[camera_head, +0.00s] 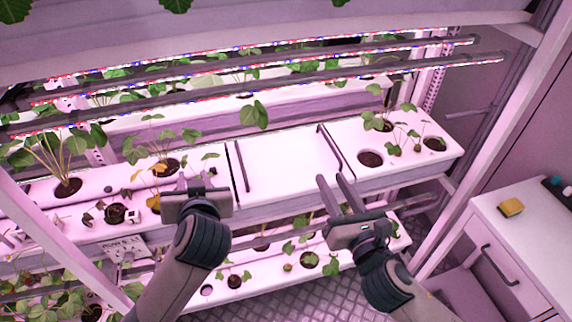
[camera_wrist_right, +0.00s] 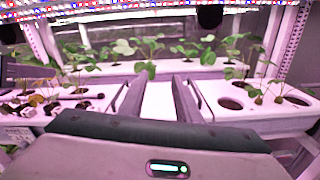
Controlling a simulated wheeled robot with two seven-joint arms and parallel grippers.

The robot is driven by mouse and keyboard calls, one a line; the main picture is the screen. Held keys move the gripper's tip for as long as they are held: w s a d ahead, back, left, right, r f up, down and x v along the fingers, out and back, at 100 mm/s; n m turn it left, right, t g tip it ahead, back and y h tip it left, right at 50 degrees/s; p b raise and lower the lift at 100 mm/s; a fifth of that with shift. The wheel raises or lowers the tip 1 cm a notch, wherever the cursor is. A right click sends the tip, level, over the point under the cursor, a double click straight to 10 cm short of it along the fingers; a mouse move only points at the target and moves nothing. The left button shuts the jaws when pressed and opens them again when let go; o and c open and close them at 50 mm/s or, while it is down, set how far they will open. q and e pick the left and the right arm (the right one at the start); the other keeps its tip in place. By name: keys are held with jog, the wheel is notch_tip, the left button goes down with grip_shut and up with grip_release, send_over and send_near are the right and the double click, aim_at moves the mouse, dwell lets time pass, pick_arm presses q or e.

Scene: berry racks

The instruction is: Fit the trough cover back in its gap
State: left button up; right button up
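The trough cover (camera_head: 285,160) is a plain white panel in the middle of the upper trough, between the planted sections. It has a dark bar handle near each end, the left handle (camera_head: 241,166) and the right handle (camera_head: 329,147). It looks roughly level with its neighbours; I cannot tell whether it is fully seated. My left gripper (camera_head: 194,178) is open and empty, left of the cover, over the front of the trough. My right gripper (camera_head: 333,182) is open and empty, before the cover's front right corner. Its parted fingers show in the right wrist view (camera_wrist_right: 158,92).
Strawberry plants stand in holes to the left and in the right planted section (camera_head: 395,160). Light bars (camera_head: 270,70) hang above. A lower planted trough (camera_head: 270,268) is beneath. A white cabinet (camera_head: 530,225) with a yellow sponge (camera_head: 510,208) stands at the right.

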jog(key=v, duration=1.2)
dwell(0.6)
